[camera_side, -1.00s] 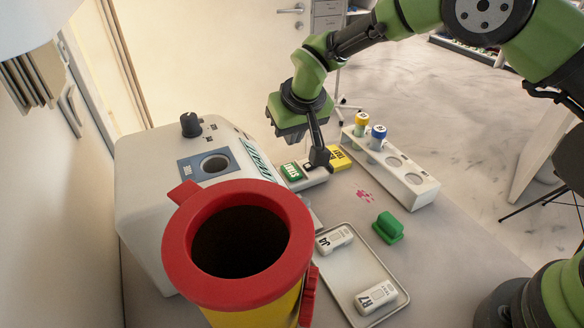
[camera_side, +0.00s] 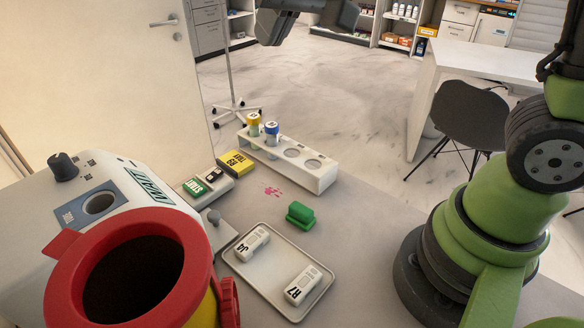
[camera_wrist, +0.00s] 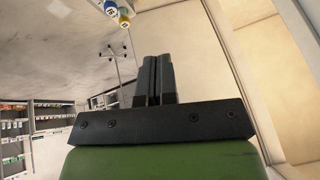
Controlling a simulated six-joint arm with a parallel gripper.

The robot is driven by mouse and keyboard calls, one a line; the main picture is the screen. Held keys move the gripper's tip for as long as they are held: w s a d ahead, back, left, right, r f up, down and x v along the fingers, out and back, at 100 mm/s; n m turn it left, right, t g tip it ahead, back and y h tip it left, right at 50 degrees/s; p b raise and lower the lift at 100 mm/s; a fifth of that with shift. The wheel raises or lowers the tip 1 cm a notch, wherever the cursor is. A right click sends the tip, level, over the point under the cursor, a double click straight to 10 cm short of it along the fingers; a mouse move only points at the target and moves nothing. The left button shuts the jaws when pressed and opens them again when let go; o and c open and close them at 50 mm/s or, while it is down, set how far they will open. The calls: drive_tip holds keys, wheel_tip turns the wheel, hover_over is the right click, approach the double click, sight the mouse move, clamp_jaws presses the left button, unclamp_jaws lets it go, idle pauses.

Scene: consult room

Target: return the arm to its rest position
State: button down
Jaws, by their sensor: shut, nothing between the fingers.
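My gripper (camera_wrist: 153,78) shows in the wrist view with its two dark fingers together and nothing between them. In the side view, dark parts at the top edge (camera_side: 277,26) look like the end of my arm, cut off by the frame. They appear high up, apart from the things on the table. My green and black arm base and lower links stand at the right of the side view. The upper links are mostly out of view.
A rack (camera_side: 322,174) holds yellow-capped (camera_side: 254,120) and blue-capped (camera_side: 272,129) tubes. A tray (camera_side: 270,288) holds two labelled blocks. Green start (camera_side: 194,186) and yellow (camera_side: 236,161) buttons, a green block (camera_side: 300,214), a machine (camera_side: 120,178) and a red-rimmed bin (camera_side: 62,262) stand nearby.

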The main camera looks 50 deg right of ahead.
drive_tip(key=s+d+m+t+y, duration=0.1)
drive_tip(key=s+d, duration=0.2)
drive_tip(key=s, duration=1.4)
drive_tip(key=shift+s+r, duration=0.2)
drive_tip(key=shift+r, duration=0.05)
idle(1.4)
